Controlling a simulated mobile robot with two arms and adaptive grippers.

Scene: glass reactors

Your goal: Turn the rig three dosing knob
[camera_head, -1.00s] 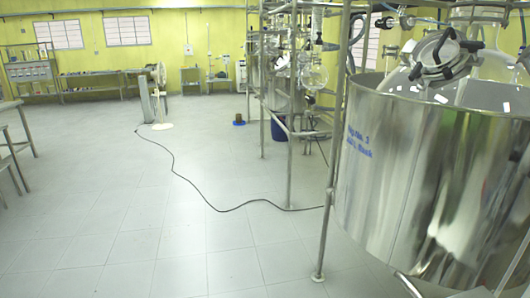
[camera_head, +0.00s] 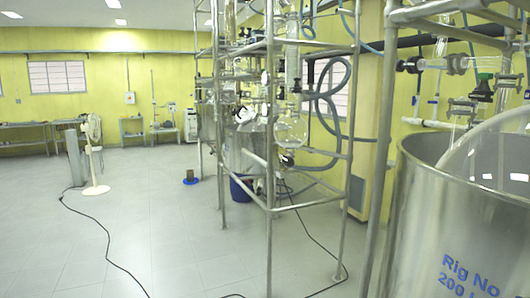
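A large shiny steel vessel (camera_head: 455,225) stands at the right edge, with blue lettering that reads "Rig No" and "200" and is cut off by the frame. A clear glass reactor (camera_head: 490,165) sits inside it. Above it, glass pipework carries a dark green knob (camera_head: 483,88) and black clamp fittings (camera_head: 456,64). Whether the green knob is the dosing knob I cannot tell. Neither of my grippers is in view.
A steel pipe frame (camera_head: 268,150) with glassware and blue hoses stands in the middle, a blue drum (camera_head: 241,188) at its foot. A black cable (camera_head: 95,225) crosses the floor near a white fan (camera_head: 94,150). The tiled floor (camera_head: 170,230) at left is largely clear.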

